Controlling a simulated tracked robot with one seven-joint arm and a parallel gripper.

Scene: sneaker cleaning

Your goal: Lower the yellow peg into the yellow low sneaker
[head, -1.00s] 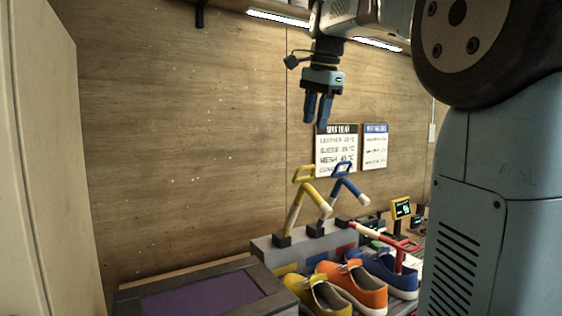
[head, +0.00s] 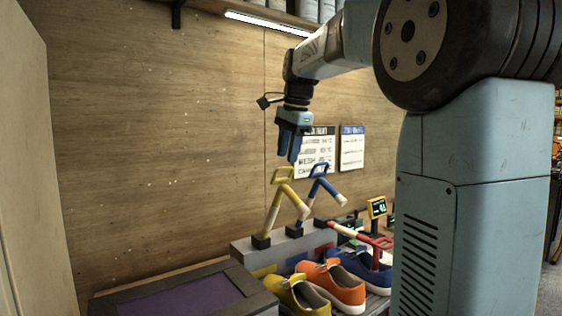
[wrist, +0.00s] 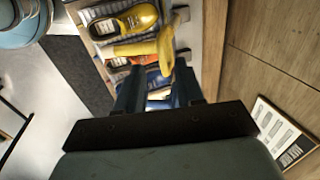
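The yellow peg (head: 272,212) leans on the grey stand (head: 245,250), its looped handle uppermost. It also shows in the wrist view (wrist: 135,48), in front of the fingers. In the wrist view the yellow sneaker (wrist: 138,20) lies near the top. My gripper (head: 290,158) hangs above the yellow peg's handle, fingers down. In the wrist view my gripper's fingers (wrist: 160,75) stand apart with nothing between them.
A blue peg (head: 320,190) stands just right of the yellow one. A red peg (head: 376,241) reaches down at the blue sneaker (head: 352,265). An orange sneaker (head: 335,285) sits between the yellow and blue sneakers. A dark-framed purple panel (head: 190,297) lies at left.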

